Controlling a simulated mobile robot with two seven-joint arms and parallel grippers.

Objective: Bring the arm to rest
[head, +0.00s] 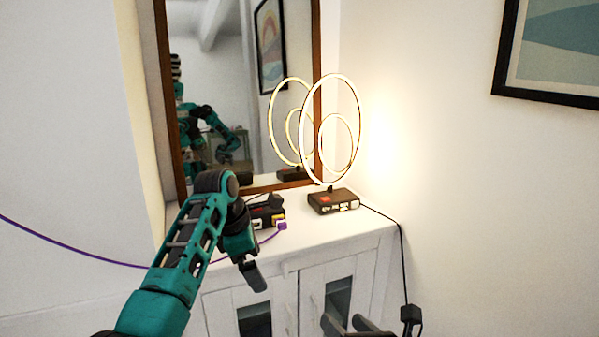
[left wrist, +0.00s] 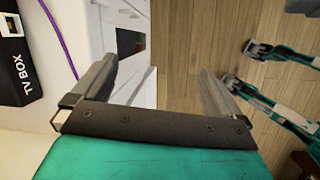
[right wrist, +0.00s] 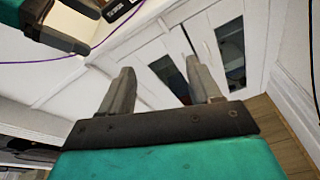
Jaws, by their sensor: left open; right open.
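My left arm, teal, reaches in from the left in the head view, in front of a white cabinet. Its gripper (head: 252,274) points down before the cabinet's front edge. In the left wrist view its two fingers (left wrist: 158,84) stand wide apart with nothing between them. My right gripper (head: 343,321) shows only at the bottom edge of the head view, low before the cabinet doors. In the right wrist view its fingers (right wrist: 160,74) are apart and empty, with cabinet doors beyond.
The white cabinet (head: 375,243) carries a black TV box (head: 268,212), partly hidden by my left arm, and a lit ring lamp (head: 333,202). A purple cable (head: 75,250) with a purple plug (head: 282,226) runs behind my arm. A mirror (head: 240,110) stands behind.

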